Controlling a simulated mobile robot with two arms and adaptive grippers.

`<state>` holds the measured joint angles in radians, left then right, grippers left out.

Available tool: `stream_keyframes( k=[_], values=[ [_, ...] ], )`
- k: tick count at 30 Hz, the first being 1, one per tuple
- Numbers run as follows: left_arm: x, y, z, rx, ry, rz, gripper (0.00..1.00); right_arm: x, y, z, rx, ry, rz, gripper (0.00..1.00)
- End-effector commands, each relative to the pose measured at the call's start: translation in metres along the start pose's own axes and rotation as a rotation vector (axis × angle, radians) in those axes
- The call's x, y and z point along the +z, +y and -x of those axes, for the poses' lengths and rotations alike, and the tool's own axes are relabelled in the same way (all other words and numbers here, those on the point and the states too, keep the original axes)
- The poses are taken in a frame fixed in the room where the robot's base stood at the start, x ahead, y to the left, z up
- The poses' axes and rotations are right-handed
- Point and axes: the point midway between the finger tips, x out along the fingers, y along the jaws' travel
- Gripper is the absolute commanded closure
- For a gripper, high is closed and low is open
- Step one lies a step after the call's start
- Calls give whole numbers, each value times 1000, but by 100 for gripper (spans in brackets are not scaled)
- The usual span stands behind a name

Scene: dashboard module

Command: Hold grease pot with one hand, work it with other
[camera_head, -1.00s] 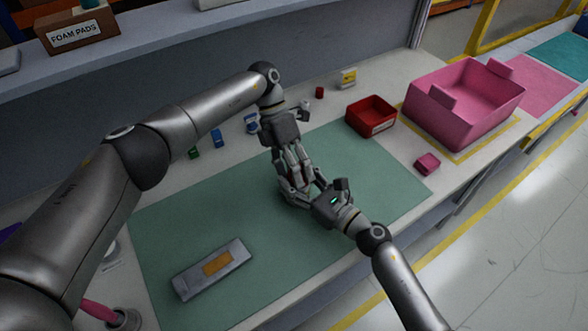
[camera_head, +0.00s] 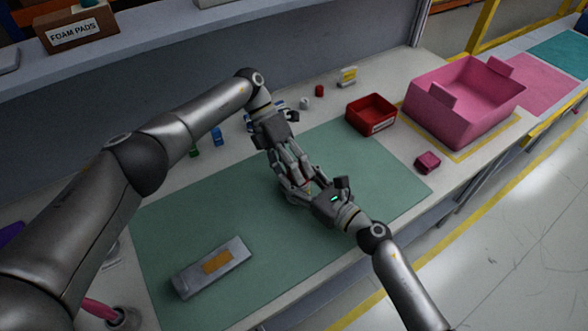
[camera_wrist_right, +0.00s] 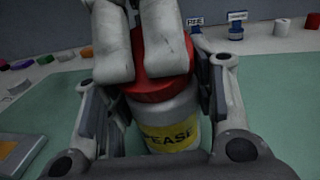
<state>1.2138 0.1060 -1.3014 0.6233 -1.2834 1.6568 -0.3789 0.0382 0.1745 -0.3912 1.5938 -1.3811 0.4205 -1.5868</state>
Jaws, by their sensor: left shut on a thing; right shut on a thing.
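The grease pot (camera_wrist_right: 180,107) is a pale jar with a red lid (camera_wrist_right: 162,87) and a yellow label, standing close in the right wrist view. My right gripper (camera_head: 304,192) is shut around the jar body, with a finger on each side in the wrist view. My left gripper (camera_head: 299,178) comes from above and is shut on the red lid; its pale fingers (camera_wrist_right: 140,45) cover much of the lid's top. In the head view the two grippers meet over the green mat (camera_head: 370,165) and mostly hide the pot.
A grey case with an orange label (camera_head: 213,267) lies on the mat's near left. A red bin (camera_head: 371,114), a pink crate (camera_head: 466,95) and a small pink box (camera_head: 428,162) are to the right. Several small coloured items line the back. The mat's right part is clear.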

Motion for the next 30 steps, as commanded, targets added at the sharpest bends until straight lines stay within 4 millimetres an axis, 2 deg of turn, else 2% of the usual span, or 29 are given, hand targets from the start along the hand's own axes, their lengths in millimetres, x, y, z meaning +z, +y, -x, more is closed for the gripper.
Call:
stream_keyframes(
  k=[1,14,15,20,30],
  values=[
    [-6,11,-2,-10,-33,44,53,5,1,-1,3,-11,0,92],
    [-11,5,-9,-229,-305,263,55,6,2,-2,3,-12,-1,92],
    [-9,3,-9,-236,-313,265,35,6,2,-2,3,-12,-1,100],
    [-8,1,-10,-236,-306,258,16,6,2,-2,3,-12,-1,100],
    [-6,-3,-3,-235,-312,253,16,4,2,-2,4,-7,-1,100]
  ],
)
